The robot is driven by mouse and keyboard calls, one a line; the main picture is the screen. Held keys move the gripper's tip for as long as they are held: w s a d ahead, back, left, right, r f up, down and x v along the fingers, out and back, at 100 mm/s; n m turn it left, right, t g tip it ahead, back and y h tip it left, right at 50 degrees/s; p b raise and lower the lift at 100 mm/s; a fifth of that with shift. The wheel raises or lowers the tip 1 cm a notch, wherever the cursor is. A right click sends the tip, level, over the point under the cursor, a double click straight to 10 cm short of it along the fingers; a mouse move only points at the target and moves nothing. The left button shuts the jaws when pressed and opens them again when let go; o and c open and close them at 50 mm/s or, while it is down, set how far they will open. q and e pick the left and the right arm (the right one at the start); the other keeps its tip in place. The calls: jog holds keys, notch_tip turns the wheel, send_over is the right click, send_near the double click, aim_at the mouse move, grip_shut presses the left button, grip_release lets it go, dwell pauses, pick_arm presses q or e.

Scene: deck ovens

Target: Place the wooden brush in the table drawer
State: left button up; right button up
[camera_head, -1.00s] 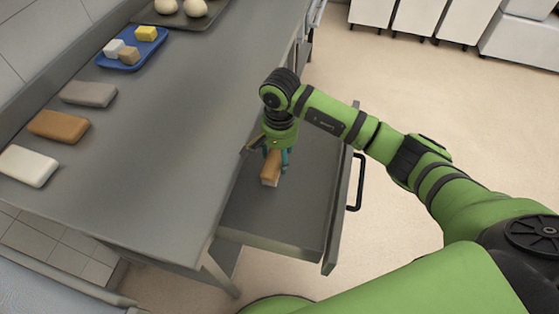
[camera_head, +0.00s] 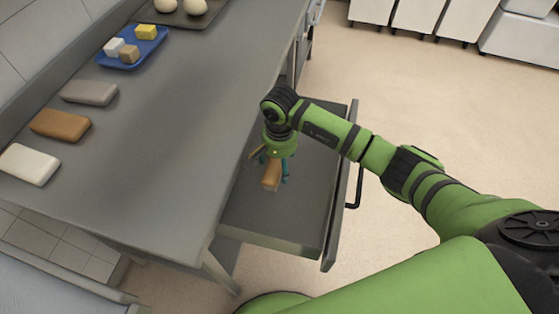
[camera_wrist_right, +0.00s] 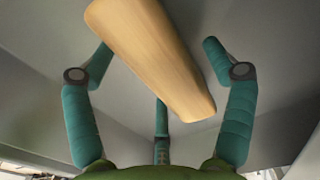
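The wooden brush (camera_head: 271,177) lies in the open table drawer (camera_head: 262,217), near its left side under the tabletop edge. In the right wrist view, its pale wooden body (camera_wrist_right: 160,60) runs diagonally between the fingers. My right gripper (camera_head: 270,164) is above and around the brush inside the drawer. Its teal fingers (camera_wrist_right: 160,60) are spread, with gaps to the wood on the sides, so it looks open and holds nothing. The palm hides part of the brush in the head view. My left gripper is not in view.
The steel table (camera_head: 165,165) carries a white block (camera_head: 28,165), a brown block (camera_head: 60,126), a grey block (camera_head: 90,92), a blue tray (camera_head: 125,61) with small blocks, and a dark tray (camera_head: 180,18). The drawer's black handle (camera_head: 356,187) faces right. The drawer's front area is clear.

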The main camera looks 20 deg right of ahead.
jog(key=shift+r, duration=0.1)
jog(key=shift+r, duration=0.25)
notch_tip(320, 180, up, 12)
jog(key=b, duration=0.2)
jog(key=shift+f, duration=0.15)
